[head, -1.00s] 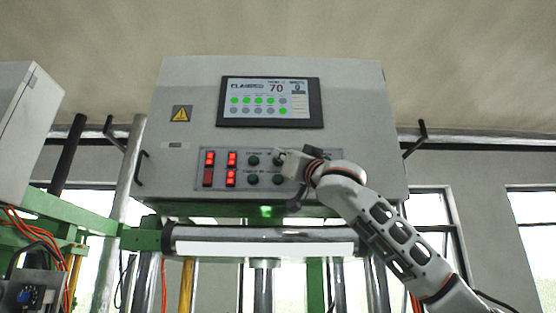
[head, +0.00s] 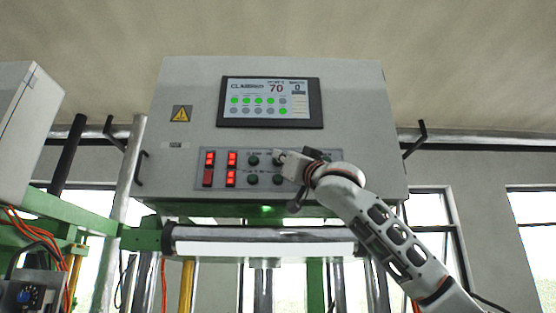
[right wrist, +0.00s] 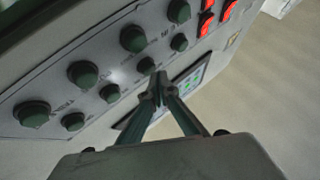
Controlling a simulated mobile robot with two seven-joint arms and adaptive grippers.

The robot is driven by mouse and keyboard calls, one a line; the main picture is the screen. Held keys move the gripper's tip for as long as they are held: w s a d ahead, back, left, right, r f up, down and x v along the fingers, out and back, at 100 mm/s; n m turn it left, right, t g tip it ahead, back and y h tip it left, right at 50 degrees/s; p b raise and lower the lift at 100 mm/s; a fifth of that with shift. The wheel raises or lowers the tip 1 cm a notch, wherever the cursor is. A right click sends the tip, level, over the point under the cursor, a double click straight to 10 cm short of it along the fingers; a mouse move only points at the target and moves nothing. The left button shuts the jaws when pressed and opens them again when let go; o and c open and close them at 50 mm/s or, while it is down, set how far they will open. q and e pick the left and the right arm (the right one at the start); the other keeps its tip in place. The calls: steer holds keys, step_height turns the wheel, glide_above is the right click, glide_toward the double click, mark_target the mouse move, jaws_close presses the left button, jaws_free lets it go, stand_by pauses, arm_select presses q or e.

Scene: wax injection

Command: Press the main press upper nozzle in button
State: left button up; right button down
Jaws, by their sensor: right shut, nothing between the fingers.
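The button panel (head: 218,170) is on the front of a grey control box. Dark green round buttons (head: 253,160) stand in two rows on it, and several show close up in the right wrist view (right wrist: 110,93). Their labels are too small or blurred to read, so I cannot tell which is the upper nozzle in button. My right gripper (head: 281,157) is at the panel, covering its right part. In the right wrist view its fingertips (right wrist: 157,84) are together and empty, beside a smaller button (right wrist: 146,66). I cannot tell whether they touch it. My left gripper is not in view.
Lit red switches (head: 231,159) are on the panel's left. A screen (head: 269,102) above reads 70, with several green dots. A horizontal metal roller (head: 262,240) lies below the box. A grey cabinet (head: 25,125) and orange cables are at the left.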

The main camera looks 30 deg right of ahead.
steer(key=shift+w+d, duration=0.25)
steer(key=shift+w, duration=0.15)
stand_by(0.5)
stand_by(0.3)
steer(key=shift+s+a, duration=0.1)
steer(key=shift+s+a+b, duration=0.4)
steer(key=shift+s+b, duration=0.2)
steer(key=s+a+b, duration=0.1)
steer(key=s+b, duration=0.1)
steer(key=s+a, duration=0.1)
steer(key=s, duration=0.1)
steer(key=shift+s+a+b, duration=0.1)
steer(key=shift+a+b, duration=0.2)
steer(key=shift+b, duration=0.1)
